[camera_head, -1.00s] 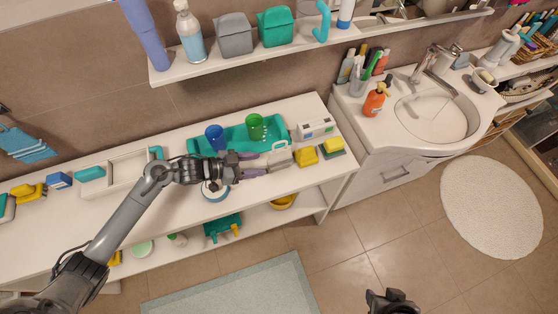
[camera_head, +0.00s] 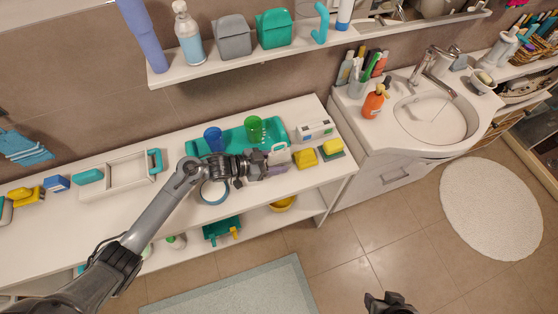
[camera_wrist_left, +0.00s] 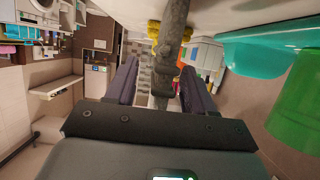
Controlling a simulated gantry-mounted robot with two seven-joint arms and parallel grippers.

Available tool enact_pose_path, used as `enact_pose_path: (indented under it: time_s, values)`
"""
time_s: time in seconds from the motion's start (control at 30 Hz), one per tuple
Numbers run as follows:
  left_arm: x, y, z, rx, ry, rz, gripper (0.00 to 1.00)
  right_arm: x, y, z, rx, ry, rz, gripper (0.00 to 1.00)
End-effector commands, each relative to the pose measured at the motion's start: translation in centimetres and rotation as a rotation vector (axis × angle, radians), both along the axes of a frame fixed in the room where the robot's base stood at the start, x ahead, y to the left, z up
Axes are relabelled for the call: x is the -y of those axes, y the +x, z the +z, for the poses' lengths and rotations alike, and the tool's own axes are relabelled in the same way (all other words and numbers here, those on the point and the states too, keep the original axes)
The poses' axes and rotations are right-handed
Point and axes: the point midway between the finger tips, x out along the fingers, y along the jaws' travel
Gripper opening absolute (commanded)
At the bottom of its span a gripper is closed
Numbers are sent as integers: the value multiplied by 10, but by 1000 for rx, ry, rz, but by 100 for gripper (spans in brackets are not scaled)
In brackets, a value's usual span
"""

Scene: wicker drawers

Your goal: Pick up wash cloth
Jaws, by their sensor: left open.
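Blue cloths (camera_head: 22,147) hang on the wall at the far left in the head view; I cannot tell whether one of them is the wash cloth. My left gripper (camera_head: 270,166) is over the white shelf top, close to a white item with a handle (camera_head: 279,155). In the left wrist view its two dark fingers (camera_wrist_left: 160,70) are apart, with a grey bar-like thing (camera_wrist_left: 171,45) showing between them; I cannot tell whether it touches them. My right gripper (camera_head: 390,303) is at the bottom edge of the head view, over the floor, far from the shelf.
A teal tray (camera_head: 236,136) with a blue cup (camera_head: 213,139) and a green cup (camera_head: 254,129) stands behind the left gripper. Yellow sponges (camera_head: 305,158) lie to its right. An upper shelf (camera_head: 300,48) overhangs the back.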

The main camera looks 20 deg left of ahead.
Motion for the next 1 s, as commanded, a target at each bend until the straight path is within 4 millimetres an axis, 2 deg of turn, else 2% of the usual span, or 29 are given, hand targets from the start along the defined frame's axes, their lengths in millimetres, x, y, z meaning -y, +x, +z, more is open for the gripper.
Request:
enact_pose_path:
  time_s: [0.13, 0.47, 0.77, 0.87, 1.0]
  values:
    - [0, 0, 0, 0, 0, 1, 52, 1, 0, 0, 0, -5, 4, 48]
    - [-1, 0, 0, 0, 0, 1, 1, 2, 0, 0, 0, -9, 5, 48]
    - [-1, 0, 3, 1, -1, 1, 0, 1, 0, 0, 1, -5, 3, 48]
    - [-1, 0, 11, 2, -1, 1, 0, 1, 0, 2, 0, -2, 1, 48]
    - [-1, 0, 31, 5, 2, 1, 0, 0, 1, 5, 1, 0, 0, 48]
